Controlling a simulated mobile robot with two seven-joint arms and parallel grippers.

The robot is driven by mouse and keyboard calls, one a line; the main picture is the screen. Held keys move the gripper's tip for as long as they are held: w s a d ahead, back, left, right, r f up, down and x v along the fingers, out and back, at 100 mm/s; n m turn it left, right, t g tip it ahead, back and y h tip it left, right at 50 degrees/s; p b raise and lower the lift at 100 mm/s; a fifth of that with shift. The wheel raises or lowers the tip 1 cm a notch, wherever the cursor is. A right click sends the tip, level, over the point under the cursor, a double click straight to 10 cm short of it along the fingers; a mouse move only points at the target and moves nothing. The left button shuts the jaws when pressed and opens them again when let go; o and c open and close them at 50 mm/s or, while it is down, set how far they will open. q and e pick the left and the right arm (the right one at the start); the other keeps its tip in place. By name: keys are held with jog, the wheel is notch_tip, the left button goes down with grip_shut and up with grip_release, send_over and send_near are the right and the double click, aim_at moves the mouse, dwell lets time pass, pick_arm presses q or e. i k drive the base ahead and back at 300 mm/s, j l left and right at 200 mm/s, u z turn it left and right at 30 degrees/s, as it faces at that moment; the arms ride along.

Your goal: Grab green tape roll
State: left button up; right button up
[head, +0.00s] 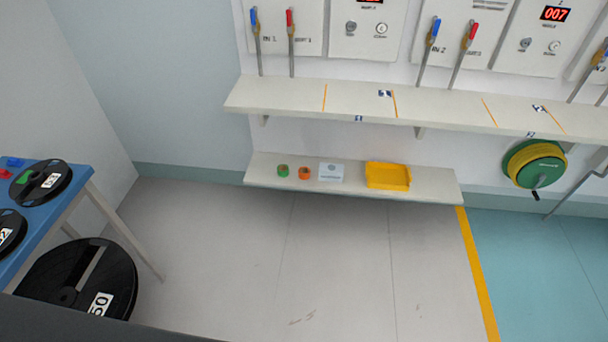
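The green tape roll (283,170) sits on the lower white shelf, near its left end. An orange tape roll (305,173) stands just to its right, with a small gap between them. Neither of my grippers is in the head view, and nothing is seen touching the green roll.
The lower shelf (432,188) also holds a white box (330,172) and a yellow bin (388,176). A longer shelf (275,97) runs above it. A blue table (62,190) with black reels stands at the left. The grey floor (260,260) before the shelf is clear.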

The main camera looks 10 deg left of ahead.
aim_at(282, 167)
jog(key=i+l+u, duration=0.35)
jog(key=l, duration=0.25)
jog(key=i+l+u, duration=0.3)
jog(key=l, duration=0.4)
jog(key=i, duration=0.1)
